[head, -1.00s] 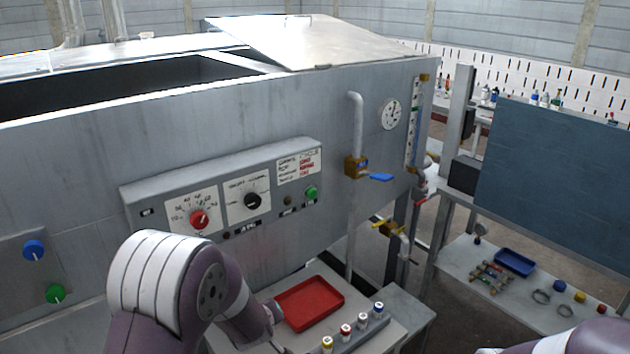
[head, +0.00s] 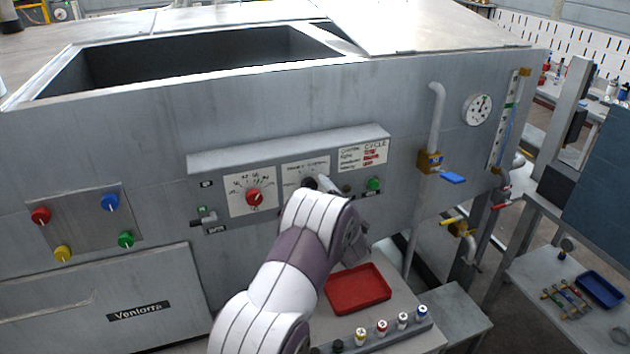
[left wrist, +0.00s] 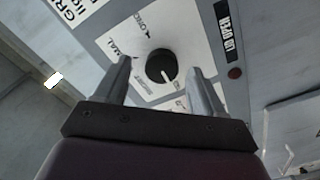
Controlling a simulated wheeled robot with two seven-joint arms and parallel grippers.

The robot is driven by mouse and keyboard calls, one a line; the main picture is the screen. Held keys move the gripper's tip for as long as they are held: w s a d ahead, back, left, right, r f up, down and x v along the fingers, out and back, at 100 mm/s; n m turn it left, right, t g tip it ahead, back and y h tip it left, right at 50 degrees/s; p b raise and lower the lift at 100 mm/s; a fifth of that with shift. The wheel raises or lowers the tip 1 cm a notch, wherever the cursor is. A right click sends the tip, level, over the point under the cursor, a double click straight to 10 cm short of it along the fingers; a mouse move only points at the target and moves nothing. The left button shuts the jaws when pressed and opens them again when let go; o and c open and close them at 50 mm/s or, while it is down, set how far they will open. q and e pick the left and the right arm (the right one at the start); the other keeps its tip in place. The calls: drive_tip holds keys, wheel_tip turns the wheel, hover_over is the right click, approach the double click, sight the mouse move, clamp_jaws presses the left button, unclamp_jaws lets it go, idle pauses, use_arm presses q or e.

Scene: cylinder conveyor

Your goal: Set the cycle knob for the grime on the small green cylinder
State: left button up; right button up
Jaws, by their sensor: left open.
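The black cycle knob (left wrist: 161,66) sits on a white dial plate in the left wrist view, its white pointer aimed toward the lower right. My left gripper (left wrist: 160,72) is open, with one finger on each side of the knob; I cannot tell whether they touch it. In the head view the knob (head: 310,183) is partly covered by my left gripper (head: 324,185). The cycle card (head: 362,156) with red lettering is right of the dial. My right gripper is out of view.
A red-knob dial (head: 255,198) lies left of the cycle knob and a green button (head: 374,184) right of it. Below are a red tray (head: 358,290) and a row of small bottles (head: 382,328). A blue-handled valve (head: 452,178) juts out farther right.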

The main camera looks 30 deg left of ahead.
sight(309, 186)
use_arm(q)
drive_tip(key=shift+w+a, duration=0.25)
drive_tip(key=shift+a, duration=0.3)
drive_tip(key=shift+w+a, duration=0.25)
drive_tip(key=shift+a, duration=0.25)
drive_tip(key=shift+w+d, duration=0.1)
drive_tip(key=shift+c, duration=0.6)
drive_tip(key=c, duration=0.9)
drive_tip(key=shift+c, duration=0.2)
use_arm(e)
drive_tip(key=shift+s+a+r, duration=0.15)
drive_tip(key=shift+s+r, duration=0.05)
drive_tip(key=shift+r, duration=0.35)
